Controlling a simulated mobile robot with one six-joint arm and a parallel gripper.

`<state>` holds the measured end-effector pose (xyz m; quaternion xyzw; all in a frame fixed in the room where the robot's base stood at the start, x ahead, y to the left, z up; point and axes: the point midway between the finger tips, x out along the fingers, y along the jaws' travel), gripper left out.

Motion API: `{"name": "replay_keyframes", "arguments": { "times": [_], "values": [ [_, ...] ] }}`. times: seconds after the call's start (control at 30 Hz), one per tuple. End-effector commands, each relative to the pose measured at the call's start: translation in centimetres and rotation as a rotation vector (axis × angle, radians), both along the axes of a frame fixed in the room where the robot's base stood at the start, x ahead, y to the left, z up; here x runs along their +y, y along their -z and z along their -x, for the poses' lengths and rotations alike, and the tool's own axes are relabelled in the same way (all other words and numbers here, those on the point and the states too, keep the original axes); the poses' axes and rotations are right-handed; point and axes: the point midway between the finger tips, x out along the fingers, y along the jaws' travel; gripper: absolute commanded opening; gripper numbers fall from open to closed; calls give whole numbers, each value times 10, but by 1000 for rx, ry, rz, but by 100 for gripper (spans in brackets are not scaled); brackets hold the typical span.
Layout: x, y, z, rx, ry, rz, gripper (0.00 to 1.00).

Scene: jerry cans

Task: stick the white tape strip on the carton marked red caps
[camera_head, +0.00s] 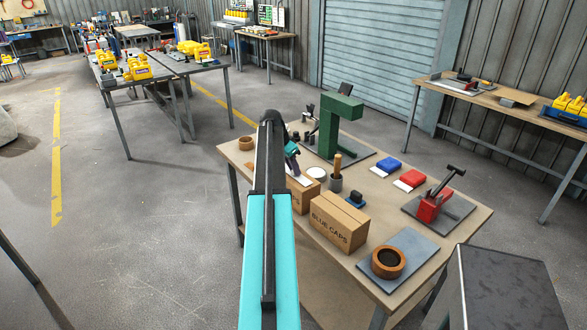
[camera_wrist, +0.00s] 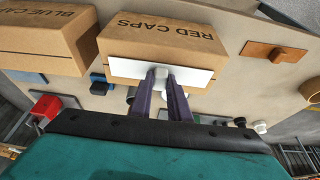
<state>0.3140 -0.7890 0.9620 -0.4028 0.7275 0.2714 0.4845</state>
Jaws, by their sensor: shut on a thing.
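The carton marked RED CAPS (camera_wrist: 155,39) shows upside down in the wrist view. In the head view it (camera_head: 303,198) stands on the workbench, partly hidden behind my arm. My gripper (camera_wrist: 162,78) is shut on the white tape strip (camera_wrist: 125,73), holding it near its middle. The strip spans the carton's near edge in the wrist view and overlaps its lower part there. I cannot tell whether it touches the carton. In the head view my arm hides most of the gripper.
The carton marked BLUE CAPS (camera_head: 336,231) stands beside the red caps one. A green press frame (camera_head: 331,128) rises behind them. A red tool (camera_head: 432,206), blue and red pads, and a brown ring (camera_head: 388,262) on a grey mat occupy the right side.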

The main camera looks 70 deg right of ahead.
Motion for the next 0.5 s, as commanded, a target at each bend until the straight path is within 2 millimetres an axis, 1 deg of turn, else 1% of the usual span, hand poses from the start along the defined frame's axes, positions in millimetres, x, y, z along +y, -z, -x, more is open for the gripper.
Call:
{"name": "replay_keyframes", "arguments": {
  "times": [0.47, 0.5],
  "values": [
    [0, 4, 0, -1, 0, -1, 0],
    [0, 5, 0, 0, 0, -1, 19]
  ]
}}
